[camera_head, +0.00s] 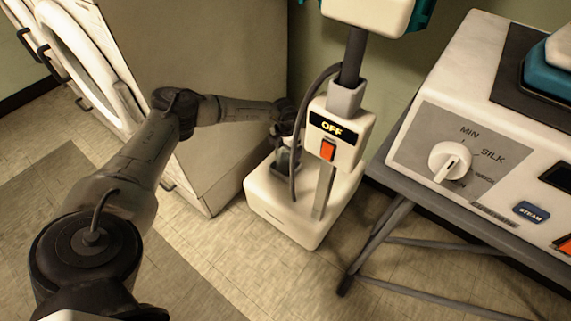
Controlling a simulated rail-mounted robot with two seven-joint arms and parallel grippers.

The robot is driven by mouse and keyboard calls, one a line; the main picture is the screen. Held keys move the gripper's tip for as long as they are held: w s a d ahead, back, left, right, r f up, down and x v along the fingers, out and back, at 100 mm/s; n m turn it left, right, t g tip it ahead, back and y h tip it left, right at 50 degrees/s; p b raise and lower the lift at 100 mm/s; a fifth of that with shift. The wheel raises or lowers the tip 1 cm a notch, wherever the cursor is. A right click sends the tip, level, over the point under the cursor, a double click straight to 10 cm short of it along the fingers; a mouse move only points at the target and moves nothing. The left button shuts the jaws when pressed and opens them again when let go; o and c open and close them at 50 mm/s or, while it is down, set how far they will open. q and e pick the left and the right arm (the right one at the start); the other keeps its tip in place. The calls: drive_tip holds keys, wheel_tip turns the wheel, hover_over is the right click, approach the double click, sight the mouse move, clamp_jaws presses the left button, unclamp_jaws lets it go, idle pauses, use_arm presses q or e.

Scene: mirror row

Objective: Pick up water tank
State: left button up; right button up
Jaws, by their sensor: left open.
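A white steamer-like appliance stands on the floor, with a wide white base (285,222), an upright pole and a switch box (335,140) that reads OFF and has an orange switch. I cannot pick out a separate water tank for certain; a small grey and white part behind the hose, just above the base, may belong to it. My left gripper (288,142) is open at this part, just left of the switch box. The dark hose (295,125) partly covers the fingers, and I cannot tell whether they touch anything. My right gripper is not in view.
A white front-loading machine (200,60) stands close behind my left arm. At right, a grey stand (400,190) with splayed legs carries a white unit with a dial (450,160) and a teal appliance (550,75). Tiled floor is clear in front of the base.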

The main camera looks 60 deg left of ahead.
use_arm(q)
drive_tip(key=shift+f, duration=0.4)
drive_tip(key=shift+c, duration=0.5)
drive_tip(key=c, duration=1.2)
